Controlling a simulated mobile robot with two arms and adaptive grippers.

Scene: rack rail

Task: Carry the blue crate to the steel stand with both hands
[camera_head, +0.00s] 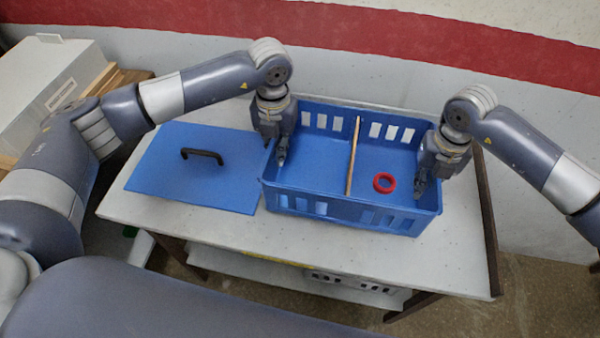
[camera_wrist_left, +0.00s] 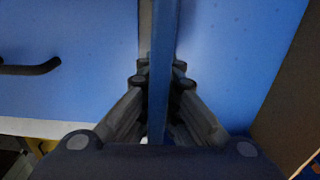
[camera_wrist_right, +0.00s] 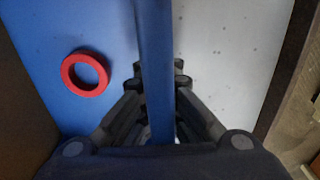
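The blue crate (camera_head: 345,207) has slotted walls and appears to rest level on the pale table. A thin wooden divider (camera_head: 353,155) crosses it, and a red ring (camera_head: 384,182) lies on its floor in the right part. My left gripper (camera_head: 281,158) is at the crate's left wall (camera_wrist_left: 163,45), with a finger on each side, shut on it. My right gripper (camera_head: 419,190) is at the right wall (camera_wrist_right: 155,50), also with a finger on each side and shut on it. I cannot identify a steel stand in these views.
A blue lid (camera_head: 190,180) with a black handle (camera_head: 203,155) lies on the table (camera_head: 240,230), left of the crate. A pale grey box (camera_head: 45,80) stands at the far left. A wall with a red band (camera_head: 400,40) is behind the table. Floor (camera_head: 545,300) shows at the right.

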